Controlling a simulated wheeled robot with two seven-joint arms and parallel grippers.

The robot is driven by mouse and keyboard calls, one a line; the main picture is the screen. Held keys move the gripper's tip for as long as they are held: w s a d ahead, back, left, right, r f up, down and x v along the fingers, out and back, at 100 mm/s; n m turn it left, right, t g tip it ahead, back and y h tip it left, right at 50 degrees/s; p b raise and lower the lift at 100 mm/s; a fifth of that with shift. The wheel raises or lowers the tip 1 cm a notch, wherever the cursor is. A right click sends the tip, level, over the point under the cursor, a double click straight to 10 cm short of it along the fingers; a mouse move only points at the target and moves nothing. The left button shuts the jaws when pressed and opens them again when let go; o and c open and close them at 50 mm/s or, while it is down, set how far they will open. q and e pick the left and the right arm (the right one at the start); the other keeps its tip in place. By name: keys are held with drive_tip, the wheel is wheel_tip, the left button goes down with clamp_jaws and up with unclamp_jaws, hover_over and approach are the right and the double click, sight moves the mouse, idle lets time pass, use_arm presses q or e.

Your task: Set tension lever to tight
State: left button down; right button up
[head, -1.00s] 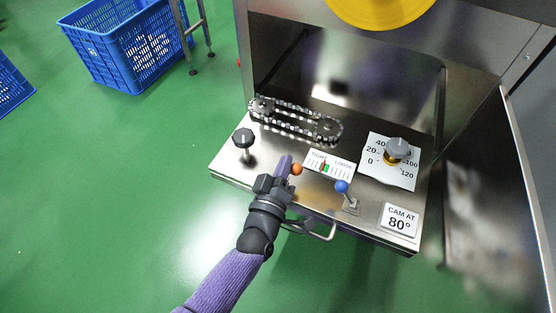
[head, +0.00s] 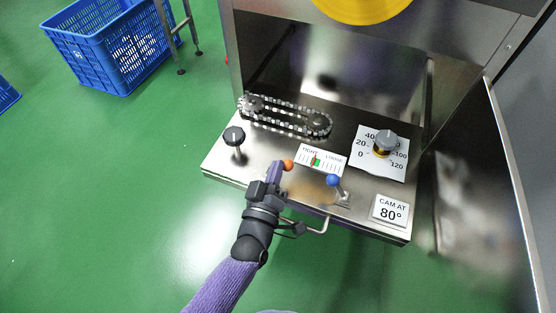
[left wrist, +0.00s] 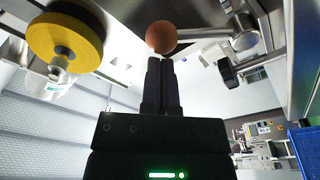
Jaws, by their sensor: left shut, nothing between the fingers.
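The lever with an orange ball knob (head: 288,165) stands on the steel control panel, just left of the white TIGHT/LOOSE scale (head: 320,160). TIGHT is at the scale's left end and LOOSE at its right. A small red pointer and green mark show left of the scale's middle. My left gripper (head: 277,167) is shut and empty, with its tips close beside the orange ball on its left. In the left wrist view, the orange ball (left wrist: 161,36) appears just beyond the shut fingertips (left wrist: 161,62); I cannot tell if they touch.
A blue-knobbed lever (head: 333,181) stands right of the orange one. A black knob (head: 234,136) is at the panel's left and a dial knob (head: 386,141) at its right, above the CAM AT 80° card (head: 391,211). A chain loop (head: 287,117) lies behind.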

use_arm(q)
drive_tip(key=r+p+v, duration=0.1)
drive_tip(key=p+v, duration=0.1)
drive_tip(key=v, duration=0.6)
drive_tip(key=shift+f, duration=0.45)
drive_tip(key=shift+s, duration=0.15)
